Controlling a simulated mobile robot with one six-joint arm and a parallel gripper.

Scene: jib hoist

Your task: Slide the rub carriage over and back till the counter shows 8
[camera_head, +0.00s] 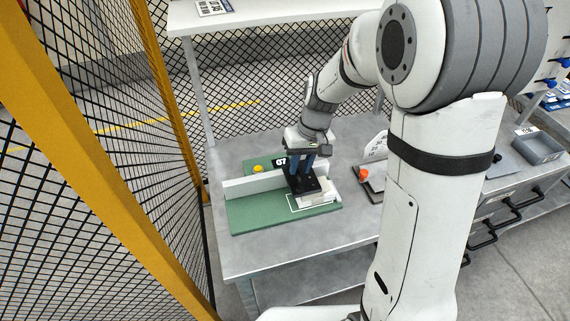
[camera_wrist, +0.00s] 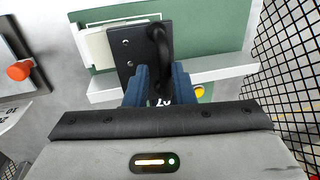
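The rub carriage (camera_head: 304,186) is a black plate with an upright black handle (camera_wrist: 160,45). It sits on the green board (camera_head: 255,215) near its right end, against the white rail (camera_head: 250,184). My gripper (camera_head: 303,163) comes down from above. Its blue fingers (camera_wrist: 160,80) stand on both sides of the handle and look closed on it. The counter (camera_head: 280,162) is a black display behind the rail. It is partly hidden by my gripper; its visible white digits look like 07. A pale block (camera_wrist: 97,47) lies beside the carriage, within a white outline.
A yellow button (camera_head: 258,169) is on the board behind the rail, left of the counter. A fixture with an orange knob (camera_head: 363,174) stands to the right on the grey bench (camera_head: 240,258). Mesh fencing (camera_head: 100,130) with a yellow post runs along the left. The board's left part is clear.

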